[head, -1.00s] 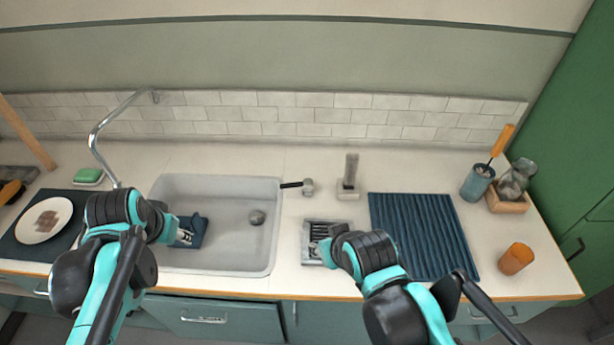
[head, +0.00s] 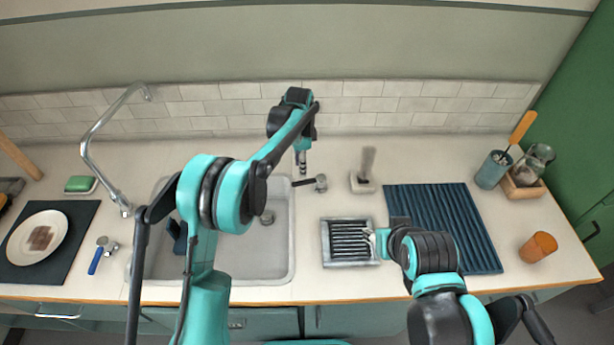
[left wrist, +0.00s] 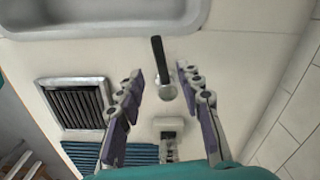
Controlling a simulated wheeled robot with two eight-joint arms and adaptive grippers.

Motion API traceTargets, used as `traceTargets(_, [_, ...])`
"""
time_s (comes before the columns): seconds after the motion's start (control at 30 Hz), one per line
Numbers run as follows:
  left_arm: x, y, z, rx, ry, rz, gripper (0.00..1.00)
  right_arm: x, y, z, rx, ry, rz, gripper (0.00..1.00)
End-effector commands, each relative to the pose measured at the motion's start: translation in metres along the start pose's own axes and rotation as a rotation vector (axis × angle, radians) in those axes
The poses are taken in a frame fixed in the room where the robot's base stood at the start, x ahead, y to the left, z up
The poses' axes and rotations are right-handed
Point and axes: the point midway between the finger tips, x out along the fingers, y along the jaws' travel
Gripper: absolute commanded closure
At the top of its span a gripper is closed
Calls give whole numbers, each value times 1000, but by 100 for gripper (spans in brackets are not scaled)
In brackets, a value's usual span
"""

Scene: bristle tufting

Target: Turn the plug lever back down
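The plug lever (head: 320,184) stands on the counter just right of the sink, with a round metal body and a black handle that extends left toward the sink. In the left wrist view the black handle (left wrist: 158,58) lies between the fingers, reaching toward the sink edge. My left gripper (head: 302,170) is beside the lever in the head view; its fingers (left wrist: 160,88) are spread apart with nothing between their pads touching. The round drain (head: 267,217) shows in the sink floor. My right gripper (head: 374,243) is at the right edge of a slotted metal tray; its fingers are too small to judge.
The sink (head: 287,262) is partly hidden by my left arm. The slotted tray (head: 326,262) and a grey block on a white base (head: 364,184) stand near the lever. A ribbed blue mat (head: 470,225) lies right. The faucet (head: 86,160) arches at the left.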

Motion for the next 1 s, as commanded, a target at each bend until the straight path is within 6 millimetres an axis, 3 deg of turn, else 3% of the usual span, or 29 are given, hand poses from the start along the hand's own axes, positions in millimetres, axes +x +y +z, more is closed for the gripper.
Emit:
traceTargets(0.4, [64, 0, 0, -2, 1, -1, 64, 18, 0, 13, 0, 0, 0, 60])
traceTargets(0.8, [71, 0, 0, -3, 1, -1, 64, 18, 0, 13, 0, 0, 0, 60])
traceTargets(0.93, [71, 0, 0, -3, 1, -1, 98, 18, 0, 13, 0, 0, 0, 60])
traceTargets(1.0, [71, 0, 0, -3, 1, -1, 100, 19, 0, 13, 0, 0, 0, 60])
